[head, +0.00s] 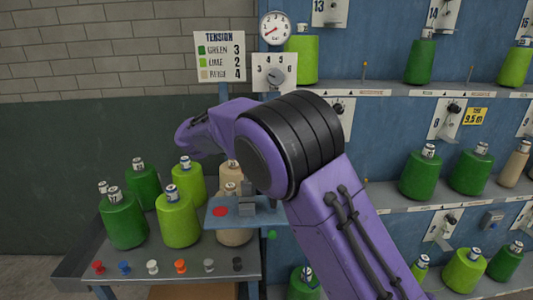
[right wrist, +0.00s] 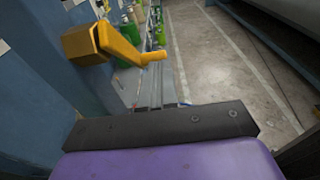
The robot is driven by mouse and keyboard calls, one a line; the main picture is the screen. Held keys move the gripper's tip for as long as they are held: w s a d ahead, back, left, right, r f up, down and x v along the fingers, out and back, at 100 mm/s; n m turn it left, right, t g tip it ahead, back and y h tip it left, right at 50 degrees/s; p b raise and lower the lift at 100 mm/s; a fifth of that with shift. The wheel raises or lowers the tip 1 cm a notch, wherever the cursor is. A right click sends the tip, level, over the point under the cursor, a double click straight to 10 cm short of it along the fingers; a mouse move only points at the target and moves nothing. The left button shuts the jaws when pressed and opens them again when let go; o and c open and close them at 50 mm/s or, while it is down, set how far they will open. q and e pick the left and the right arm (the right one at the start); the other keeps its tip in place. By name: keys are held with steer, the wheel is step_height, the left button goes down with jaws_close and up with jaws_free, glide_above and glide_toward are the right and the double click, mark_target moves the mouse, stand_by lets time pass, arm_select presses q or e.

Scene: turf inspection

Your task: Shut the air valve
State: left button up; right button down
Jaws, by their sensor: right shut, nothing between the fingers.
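The air valve shows in the right wrist view as a yellow lever (right wrist: 122,48) with a blocky hub (right wrist: 82,45) against a blue upright. Its arm points to the right. I cannot pick it out in the head view. My right arm reaches up from the lower right in the head view and bends away to the left; its fingers are hidden there. In the right wrist view my right gripper (right wrist: 165,122) is a dark bar along the bottom, shut and empty. The lever lies beyond it with a visible gap. My left gripper is not in view.
A round gauge (head: 275,28) and a numbered dial (head: 274,72) sit beside a tension sign (head: 219,57). Green cones (head: 123,218) stand on a bench with coloured pegs (head: 152,267). Shelves of cones (head: 418,176) fill the right. Open floor (right wrist: 225,60) shows in the right wrist view.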

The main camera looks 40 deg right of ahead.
steer(key=shift+s+d+r+g+h+b, duration=0.15)
steer(key=shift+s+d+g+h+b, duration=0.3)
steer(key=shift+b, duration=0.85)
steer(key=shift+s+d+r+g+h+b, duration=0.25)
steer(key=shift+g+h+b, duration=0.35)
steer(key=shift+b, duration=0.7)
steer(key=shift+w+d, duration=0.1)
steer(key=shift+w, duration=0.05)
